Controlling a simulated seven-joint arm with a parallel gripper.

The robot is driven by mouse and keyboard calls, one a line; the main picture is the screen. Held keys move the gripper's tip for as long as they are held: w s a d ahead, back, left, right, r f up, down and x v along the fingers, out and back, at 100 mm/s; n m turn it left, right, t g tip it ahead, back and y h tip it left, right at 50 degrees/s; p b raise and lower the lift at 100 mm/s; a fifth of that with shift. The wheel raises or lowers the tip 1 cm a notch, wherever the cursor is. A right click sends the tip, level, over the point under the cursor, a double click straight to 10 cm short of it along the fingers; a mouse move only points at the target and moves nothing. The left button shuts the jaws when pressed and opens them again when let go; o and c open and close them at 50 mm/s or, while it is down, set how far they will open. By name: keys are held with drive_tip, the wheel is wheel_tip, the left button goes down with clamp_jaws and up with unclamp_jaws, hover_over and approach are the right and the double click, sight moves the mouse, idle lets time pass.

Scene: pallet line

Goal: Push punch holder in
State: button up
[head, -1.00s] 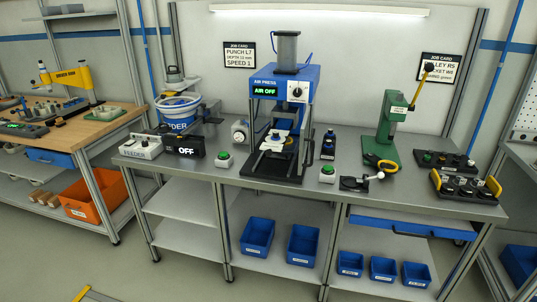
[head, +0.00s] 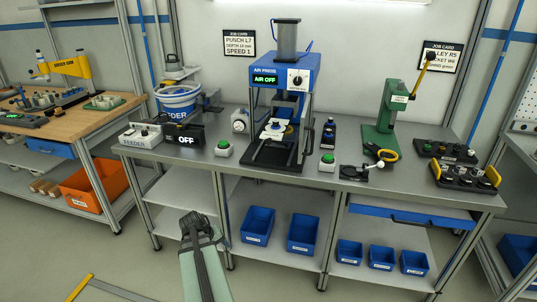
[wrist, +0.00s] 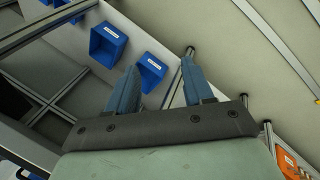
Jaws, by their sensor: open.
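The blue air press (head: 285,75) stands at the middle of the grey bench, with its display reading "AIR OFF". A small pale plate with a blue part (head: 274,131) sits low between its posts. I cannot tell for sure which part of the press is the punch holder. My gripper (head: 194,221) is in front of the bench, below the top's front edge, left of and well apart from the press. In the wrist view my gripper (wrist: 160,65) has its two blue-grey fingers spread, with nothing between them.
Green-button boxes (head: 223,149) (head: 327,162) flank the press. A black box reading "OFF" (head: 187,136) is to its left, and a green lever press (head: 387,125) to its right. Blue bins (head: 257,225) sit on the lower shelf. The floor before the bench is mostly clear.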

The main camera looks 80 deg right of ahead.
drive_tip(key=s+d+r+g+h, duration=0.1)
drive_tip(key=s+d+r+h, duration=0.1)
drive_tip(key=s+d+r, duration=0.35)
drive_tip(key=n+g+h, duration=0.3)
drive_tip(key=n+h, duration=0.2)
drive_tip(key=h, duration=0.6)
approach(268, 142)
drive_tip(key=x, duration=1)
drive_tip(key=shift+d+f, duration=0.1)
drive_tip(key=shift+d, duration=0.2)
clamp_jaws()
